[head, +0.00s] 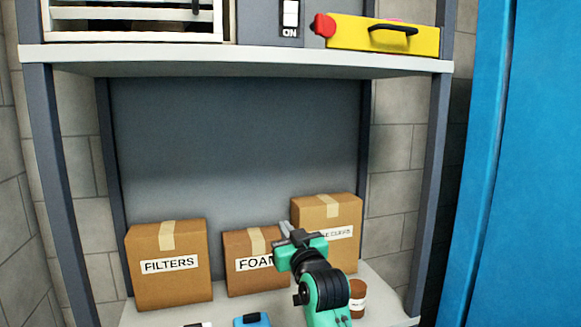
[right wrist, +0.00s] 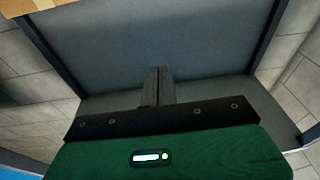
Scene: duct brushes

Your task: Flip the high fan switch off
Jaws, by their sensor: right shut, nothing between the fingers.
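The fan switch (head: 290,14) is a white rocker on a dark grey panel on the upper shelf, at the top edge of the head view. A label (head: 289,33) below it appears to read ON. The top of the switch is near the frame edge, so its full position is hard to tell. My right gripper (head: 285,231) is below the upper shelf, in front of the cardboard boxes, well below the switch. Its fingers (right wrist: 159,82) are shut and empty in the right wrist view. The switch does not show in that view. My left gripper is not in view.
The upper shelf (head: 240,60) overhangs my right gripper. A yellow case (head: 350,33) with a red end sits right of the switch; a white slatted unit (head: 135,37) is left. Boxes marked FILTERS (head: 168,285) and FOAM (head: 248,282) stand below. A blue surface (head: 530,160) bounds the right.

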